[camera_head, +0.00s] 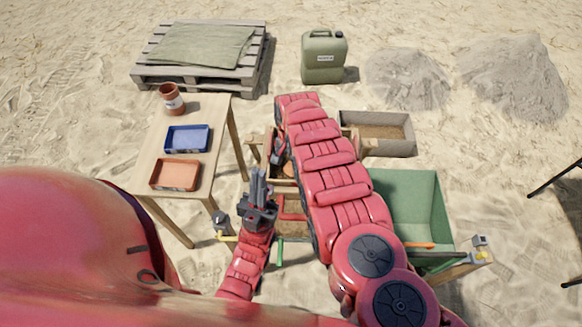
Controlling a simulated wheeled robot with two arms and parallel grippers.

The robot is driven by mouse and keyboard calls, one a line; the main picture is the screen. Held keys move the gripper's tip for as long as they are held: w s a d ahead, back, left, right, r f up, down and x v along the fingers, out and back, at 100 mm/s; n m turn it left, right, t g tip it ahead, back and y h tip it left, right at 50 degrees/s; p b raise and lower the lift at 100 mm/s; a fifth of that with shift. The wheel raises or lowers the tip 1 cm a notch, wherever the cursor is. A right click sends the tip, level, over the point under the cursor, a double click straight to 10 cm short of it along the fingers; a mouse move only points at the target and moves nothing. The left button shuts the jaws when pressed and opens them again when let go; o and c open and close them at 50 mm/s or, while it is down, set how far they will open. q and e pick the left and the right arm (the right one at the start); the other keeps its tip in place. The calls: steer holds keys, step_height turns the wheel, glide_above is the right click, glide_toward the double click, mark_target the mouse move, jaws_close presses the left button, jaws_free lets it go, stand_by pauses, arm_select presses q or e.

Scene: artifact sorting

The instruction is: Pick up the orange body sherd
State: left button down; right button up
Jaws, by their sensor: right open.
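An orange-brown patch (288,168), possibly the orange body sherd, shows in the wooden-framed tray (273,168) beside my right arm. Its shape is mostly hidden by that arm. My right arm reaches across the middle of the view. Its gripper (279,152) shows only in part at the arm's left edge, low over the tray; it is open, and the arm hides its fingertips and any contact. My left gripper (261,178) points away from me, just left of the patch and nearer to me. Its fingers look close together, and I see nothing between them.
A wooden table (204,108) at left bears a blue tray (187,138), an orange tray (175,174) and a terracotta pot (172,99). A green bin (418,205) stands right of my right arm. A sand-filled box (378,132), jerrycan (323,58) and pallet (200,80) are farther back.

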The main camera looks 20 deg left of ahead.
steer(key=c, duration=1.4)
steer(key=shift+r, duration=0.1)
